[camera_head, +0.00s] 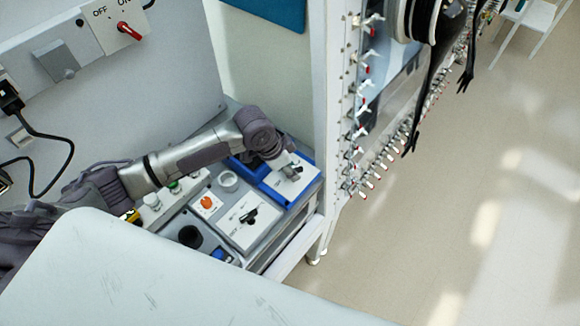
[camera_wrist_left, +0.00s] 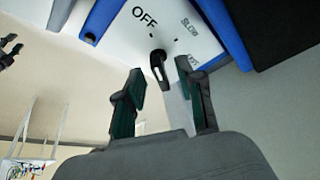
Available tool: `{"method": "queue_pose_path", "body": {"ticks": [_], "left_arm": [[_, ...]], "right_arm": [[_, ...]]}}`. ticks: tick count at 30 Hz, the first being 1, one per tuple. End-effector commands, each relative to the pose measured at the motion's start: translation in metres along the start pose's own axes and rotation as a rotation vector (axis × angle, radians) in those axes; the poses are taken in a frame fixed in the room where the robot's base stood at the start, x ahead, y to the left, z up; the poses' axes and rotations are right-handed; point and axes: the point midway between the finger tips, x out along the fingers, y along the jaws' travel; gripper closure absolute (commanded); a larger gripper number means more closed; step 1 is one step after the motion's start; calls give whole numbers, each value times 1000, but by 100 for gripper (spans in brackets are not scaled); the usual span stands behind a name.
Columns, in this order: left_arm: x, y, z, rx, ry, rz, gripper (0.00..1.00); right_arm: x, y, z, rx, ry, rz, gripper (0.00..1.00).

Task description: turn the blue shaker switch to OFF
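The blue shaker (camera_head: 271,190) sits at the right end of the bench, with a white panel on top. In the left wrist view its panel (camera_wrist_left: 115,40) carries a black lever switch (camera_wrist_left: 158,66) with the labels OFF, SLOW and a partly hidden third one around it. I cannot tell which label the switch points to. My left gripper (camera_head: 288,171) is over the panel in the head view and hides the switch there. In the left wrist view my left gripper (camera_wrist_left: 164,88) is open, its two fingers apart with the switch just beyond the gap.
A grey box with a black switch (camera_head: 251,214) and a box with an orange knob (camera_head: 208,202) stand left of the shaker. A wall box with a red switch (camera_head: 129,31) is at upper left. A white upright post (camera_head: 325,90) rises close behind the shaker.

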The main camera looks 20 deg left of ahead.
Motion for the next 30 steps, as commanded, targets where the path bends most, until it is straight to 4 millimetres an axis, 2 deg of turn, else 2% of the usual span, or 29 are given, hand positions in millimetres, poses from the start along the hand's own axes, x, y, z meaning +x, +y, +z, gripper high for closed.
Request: {"method": "queue_pose_path", "body": {"ticks": [5,8,15,21,25,30], "left_arm": [[-6,-1,0,1,1,-1,62],[-20,-1,0,2,2,-3,62],[-72,-1,0,3,2,-4,62],[-106,-1,0,1,1,-3,62],[-117,-1,0,-1,0,-1,62],[-120,0,0,0,0,0,62]], "right_arm": [[0,1,2,-1,-2,2,62],[0,0,1,0,-1,1,62],[0,-1,0,0,0,-1,62],[0,-1,0,0,1,-1,62],[0,-1,0,1,1,-1,62],[0,-1,0,1,1,-1,62]]}}
